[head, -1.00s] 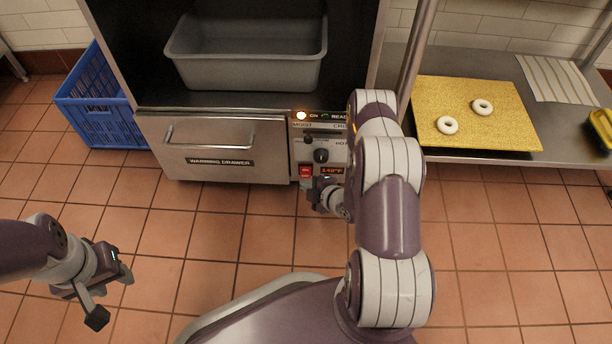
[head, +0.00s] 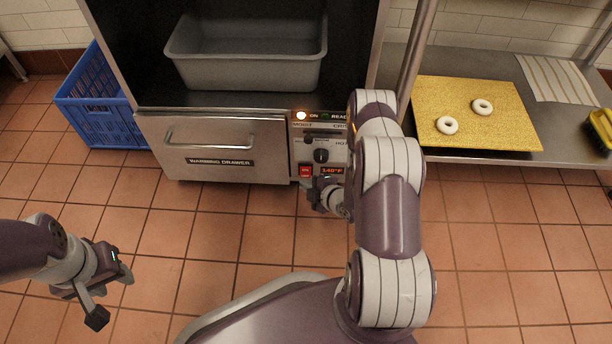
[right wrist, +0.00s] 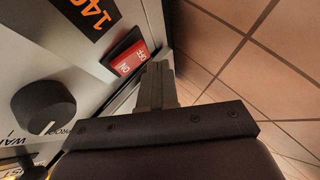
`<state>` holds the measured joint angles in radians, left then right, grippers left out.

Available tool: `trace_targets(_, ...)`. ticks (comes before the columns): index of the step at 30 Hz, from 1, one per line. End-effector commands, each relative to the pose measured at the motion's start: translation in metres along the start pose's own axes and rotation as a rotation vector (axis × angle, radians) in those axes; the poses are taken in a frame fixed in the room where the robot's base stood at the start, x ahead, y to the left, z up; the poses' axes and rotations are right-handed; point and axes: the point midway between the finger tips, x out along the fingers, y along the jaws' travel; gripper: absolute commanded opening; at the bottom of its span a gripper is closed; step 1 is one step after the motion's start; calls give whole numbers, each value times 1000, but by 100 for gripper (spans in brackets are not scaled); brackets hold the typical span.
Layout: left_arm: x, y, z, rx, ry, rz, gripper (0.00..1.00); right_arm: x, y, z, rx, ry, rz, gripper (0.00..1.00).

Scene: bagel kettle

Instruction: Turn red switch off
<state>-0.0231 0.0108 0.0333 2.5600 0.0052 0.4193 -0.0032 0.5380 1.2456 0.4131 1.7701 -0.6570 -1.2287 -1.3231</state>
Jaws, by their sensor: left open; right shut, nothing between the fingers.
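The red switch (head: 306,170) is on the lower left of the warming drawer's control panel (head: 333,150). My right gripper (head: 310,188) is shut and empty at the panel's bottom edge, just under the switch. In the right wrist view the shut fingertips (right wrist: 157,72) are close beside the ON end; I cannot tell whether they touch it. My left gripper (head: 112,293) is open and empty above the floor at the lower left.
Black knobs (head: 320,155) and a 140°F display (head: 332,171) are near the switch. The warming drawer (head: 222,150) is shut, with a grey bin (head: 245,70) above it. A blue crate (head: 100,110) stands left. A steel counter (head: 560,140) is at the right.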

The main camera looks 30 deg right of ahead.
Motion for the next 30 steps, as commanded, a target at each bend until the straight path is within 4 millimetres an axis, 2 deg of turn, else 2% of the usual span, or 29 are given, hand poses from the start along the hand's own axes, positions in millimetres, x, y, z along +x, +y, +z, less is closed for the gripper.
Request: trace_targets(30, 2, 0, 0, 0, 0, 0, 43, 9, 6, 6, 0, 0, 0, 0)
